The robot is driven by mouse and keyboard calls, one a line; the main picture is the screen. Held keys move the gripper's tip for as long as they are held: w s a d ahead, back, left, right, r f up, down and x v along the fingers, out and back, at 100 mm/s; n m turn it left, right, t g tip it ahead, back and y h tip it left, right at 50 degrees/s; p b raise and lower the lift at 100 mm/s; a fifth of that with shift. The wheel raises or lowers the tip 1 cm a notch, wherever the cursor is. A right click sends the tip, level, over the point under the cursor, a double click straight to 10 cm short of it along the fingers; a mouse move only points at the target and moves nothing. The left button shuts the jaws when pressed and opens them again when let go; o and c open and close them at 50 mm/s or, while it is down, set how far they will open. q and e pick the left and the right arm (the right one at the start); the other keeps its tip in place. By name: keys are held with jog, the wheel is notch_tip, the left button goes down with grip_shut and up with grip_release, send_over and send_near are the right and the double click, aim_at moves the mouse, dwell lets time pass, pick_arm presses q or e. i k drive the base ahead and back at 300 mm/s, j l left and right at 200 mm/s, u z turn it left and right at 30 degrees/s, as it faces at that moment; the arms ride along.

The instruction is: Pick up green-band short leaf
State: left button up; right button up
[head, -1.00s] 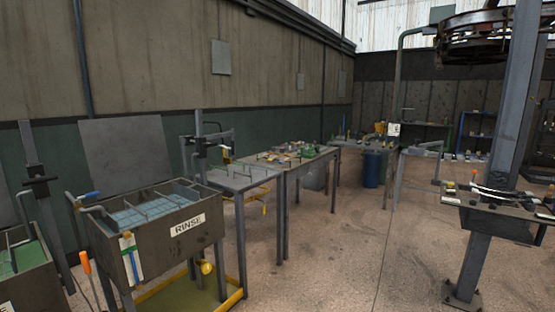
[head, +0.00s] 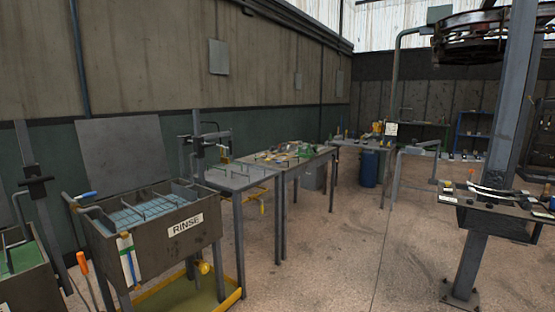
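I cannot make out a green-band short leaf for certain. Long curved dark and pale strips (head: 492,191), which look like spring leaves, lie on the dark bench (head: 480,209) at the right by the steel column; no green band can be told on them. Small green items (head: 304,150) show among clutter on the middle table (head: 322,155), too small to identify. Neither of my grippers is in view.
A RINSE tank (head: 152,238) with a yellow-rimmed tray (head: 190,296) below stands at the left front. A grey table (head: 232,180) adjoins it. A blue drum (head: 370,169) stands further back. The steel column (head: 497,160) stands right. The middle floor (head: 340,250) is clear.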

aim_at(257, 157)
jog(key=i+l, duration=0.8)
jog(key=i, duration=0.2)
